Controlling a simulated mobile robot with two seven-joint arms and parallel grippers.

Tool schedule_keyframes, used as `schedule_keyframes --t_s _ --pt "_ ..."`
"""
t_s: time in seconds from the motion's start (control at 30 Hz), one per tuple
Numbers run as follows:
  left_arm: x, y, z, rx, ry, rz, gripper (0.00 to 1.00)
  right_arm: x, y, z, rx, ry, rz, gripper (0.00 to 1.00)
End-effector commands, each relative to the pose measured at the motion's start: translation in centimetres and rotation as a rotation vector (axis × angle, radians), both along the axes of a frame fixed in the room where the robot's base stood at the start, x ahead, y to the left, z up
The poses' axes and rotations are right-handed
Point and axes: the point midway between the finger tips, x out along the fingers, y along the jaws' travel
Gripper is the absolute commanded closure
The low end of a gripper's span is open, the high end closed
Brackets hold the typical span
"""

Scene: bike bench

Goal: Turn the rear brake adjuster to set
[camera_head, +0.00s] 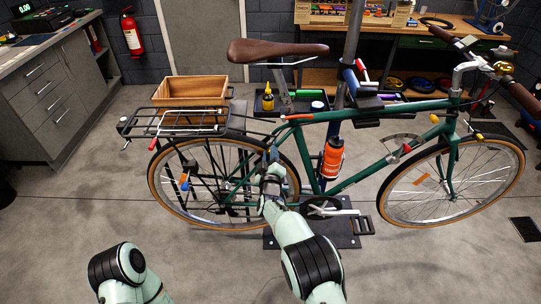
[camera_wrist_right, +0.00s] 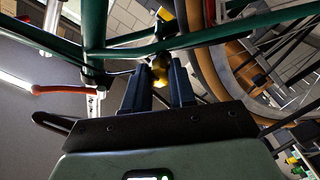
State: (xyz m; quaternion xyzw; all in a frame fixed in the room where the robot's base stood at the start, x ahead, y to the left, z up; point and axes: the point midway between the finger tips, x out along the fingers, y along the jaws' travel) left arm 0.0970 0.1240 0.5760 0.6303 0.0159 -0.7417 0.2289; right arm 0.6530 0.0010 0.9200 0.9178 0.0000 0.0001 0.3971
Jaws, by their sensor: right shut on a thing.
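A small yellow-gold knob (camera_wrist_right: 160,69), which appears to be the rear brake adjuster, sits between the dark fingertips of my right gripper (camera_wrist_right: 159,84) in the right wrist view. The gripper is shut on it, close to the green frame tubes (camera_wrist_right: 96,35). In the head view my right gripper (camera_head: 271,172) reaches the bike by the rear wheel, near the seat tube. The knob is hidden there by the gripper and arm. The green bike (camera_head: 385,160) stands upright in a stand. My left arm shows at the lower left, with its gripper out of view.
The rear wheel (camera_head: 157,190) and rear rack (camera_head: 175,124) are left of my right gripper; the crank (camera_head: 330,211) is to its right. An orange bottle (camera_head: 332,157) sits on the frame. A wooden box (camera_head: 190,90) and dark tool tray (camera_head: 262,108) are behind. The floor in front is clear.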

Motion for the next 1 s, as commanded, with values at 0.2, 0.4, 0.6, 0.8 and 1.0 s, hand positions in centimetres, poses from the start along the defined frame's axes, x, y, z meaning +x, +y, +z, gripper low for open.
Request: schedule_keyframes --t_s 0.2,0.4,0.6,0.8,1.0 --pt "0.0 0.0 0.0 0.000 0.000 0.000 0.57 0.0 0.0 0.0 0.001 0.001 -0.001 1.00" --pt "0.0 0.0 0.0 0.000 0.000 0.000 0.57 0.0 0.0 0.0 0.001 0.000 0.000 0.49" --pt "0.0 0.0 0.0 0.000 0.000 0.000 0.57 -0.1 0.0 0.0 0.001 0.000 0.000 0.49" --pt "-0.2 0.0 -0.4 0.000 0.002 0.000 0.57 -1.4 0.0 -0.1 0.001 0.001 0.000 0.49" --pt "-0.5 0.0 -1.2 0.000 0.006 0.000 0.57 -4.8 0.0 -0.1 0.002 0.003 0.001 0.49"
